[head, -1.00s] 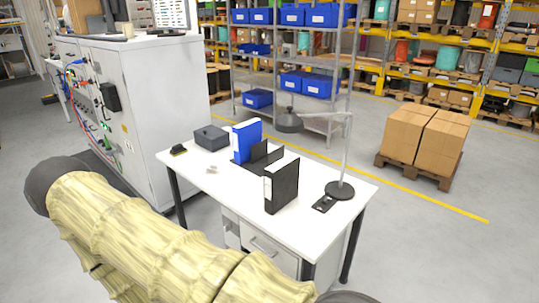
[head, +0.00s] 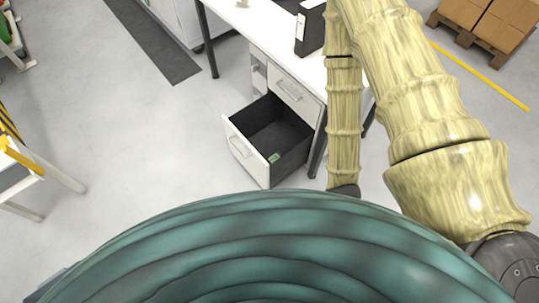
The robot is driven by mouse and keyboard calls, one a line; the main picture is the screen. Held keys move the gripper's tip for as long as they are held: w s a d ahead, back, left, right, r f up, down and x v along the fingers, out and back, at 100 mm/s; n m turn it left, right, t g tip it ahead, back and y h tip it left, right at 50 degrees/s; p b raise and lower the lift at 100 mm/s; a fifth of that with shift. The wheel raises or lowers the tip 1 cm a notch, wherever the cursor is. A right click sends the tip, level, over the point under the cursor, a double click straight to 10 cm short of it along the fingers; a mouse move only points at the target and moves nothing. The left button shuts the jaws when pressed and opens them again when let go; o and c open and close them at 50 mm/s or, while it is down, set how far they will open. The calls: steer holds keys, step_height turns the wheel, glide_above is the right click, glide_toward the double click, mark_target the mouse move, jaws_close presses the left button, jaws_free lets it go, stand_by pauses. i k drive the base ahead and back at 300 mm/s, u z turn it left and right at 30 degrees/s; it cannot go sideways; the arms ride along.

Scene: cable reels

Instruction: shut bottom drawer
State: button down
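The bottom drawer (head: 238,146) of the white desk pedestal stands pulled out in the head view, with a pale front, a handle and a dark interior. A small green item (head: 274,157) lies inside it near the right wall. The upper drawer (head: 294,92) above it is shut. My gripper is not in view. My arm, in a yellowish sleeve, reaches down at the right of the pedestal, apart from the drawer front in the picture.
The white desk (head: 240,22) stands above the pedestal, with a black binder (head: 309,28) on it. A dark mat (head: 152,42) lies at the upper left. A yellow and white stand (head: 22,170) is at the far left. Floor left of the drawer is clear.

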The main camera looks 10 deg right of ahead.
mark_target(264, 127)
steer(key=u, duration=0.4)
steer(key=k, duration=1.05)
steer(key=z, duration=0.4)
steer(key=i, duration=1.4)
steer(key=u, duration=0.9)
